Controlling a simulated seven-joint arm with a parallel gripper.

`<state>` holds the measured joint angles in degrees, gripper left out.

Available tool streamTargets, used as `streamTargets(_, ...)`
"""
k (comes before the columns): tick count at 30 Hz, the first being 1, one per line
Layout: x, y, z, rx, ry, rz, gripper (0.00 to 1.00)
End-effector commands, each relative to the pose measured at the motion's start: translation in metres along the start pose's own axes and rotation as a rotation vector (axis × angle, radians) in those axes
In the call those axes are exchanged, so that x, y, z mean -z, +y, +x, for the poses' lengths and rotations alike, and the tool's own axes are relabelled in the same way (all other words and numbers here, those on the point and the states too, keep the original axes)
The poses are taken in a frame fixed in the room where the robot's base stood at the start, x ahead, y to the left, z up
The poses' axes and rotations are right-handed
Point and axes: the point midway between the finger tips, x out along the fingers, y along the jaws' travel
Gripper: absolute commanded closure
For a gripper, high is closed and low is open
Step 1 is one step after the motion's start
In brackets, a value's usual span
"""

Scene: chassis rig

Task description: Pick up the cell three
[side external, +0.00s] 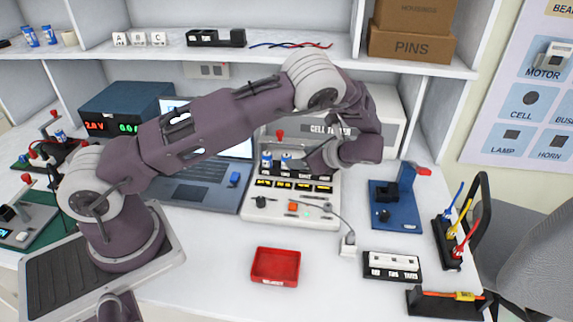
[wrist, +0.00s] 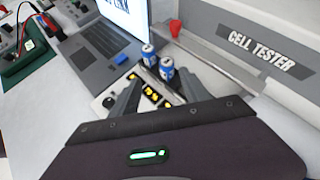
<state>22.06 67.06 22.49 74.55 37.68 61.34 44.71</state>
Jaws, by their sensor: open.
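The cell tester (side external: 262,212) is a pale unit on the bench with a row of yellow-lit displays. Two blue-and-white cells, one on the left (side external: 267,159) and one on the right (side external: 286,160), stand upright in its rack. Both also show in the wrist view, the left one (wrist: 148,55) and the right one (wrist: 166,69). I cannot read a number on either, so I cannot tell which is cell three. My gripper (side external: 311,160) is beside the right cell and hides the rack's right part. In the wrist view my gripper (wrist: 160,88) is open, its fingers over the displays, with the cells beyond.
A laptop (side external: 190,190) is left of the tester. A red tray (side external: 275,267) lies in front. A blue fixture (side external: 396,205), a labelled white block (side external: 391,266) and a cable holder (side external: 448,240) are on the right.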

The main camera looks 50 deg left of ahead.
Motion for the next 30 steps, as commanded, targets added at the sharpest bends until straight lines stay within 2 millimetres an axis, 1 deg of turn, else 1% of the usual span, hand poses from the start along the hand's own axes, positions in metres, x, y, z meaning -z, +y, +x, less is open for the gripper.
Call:
streamTargets(1, 0.012, -0.002, 0.012, 0.02, -0.046, 0.064, 0.46)
streamTargets(3, 0.023, -0.004, 0.021, 0.041, -0.088, 0.126, 0.46)
streamTargets(5, 0.027, -0.006, 0.027, 0.05, -0.107, 0.153, 0.46)
streamTargets(9, 0.025, -0.007, 0.044, 0.05, -0.112, 0.16, 0.46)
streamTargets(13, 0.022, -0.008, 0.056, 0.05, -0.11, 0.159, 0.46)
streamTargets(17, 0.013, -0.011, 0.08, 0.047, -0.11, 0.157, 0.46)
streamTargets(19, 0.013, -0.011, 0.092, 0.048, -0.11, 0.158, 0.46)
streamTargets(21, 0.013, -0.012, 0.097, 0.05, -0.108, 0.157, 0.46)
streamTargets(25, 0.013, -0.013, 0.096, 0.05, -0.107, 0.156, 0.46)
streamTargets(26, 0.013, -0.012, 0.096, 0.05, -0.107, 0.156, 0.48)
streamTargets(30, 0.013, -0.012, 0.096, 0.05, -0.107, 0.156, 0.75)
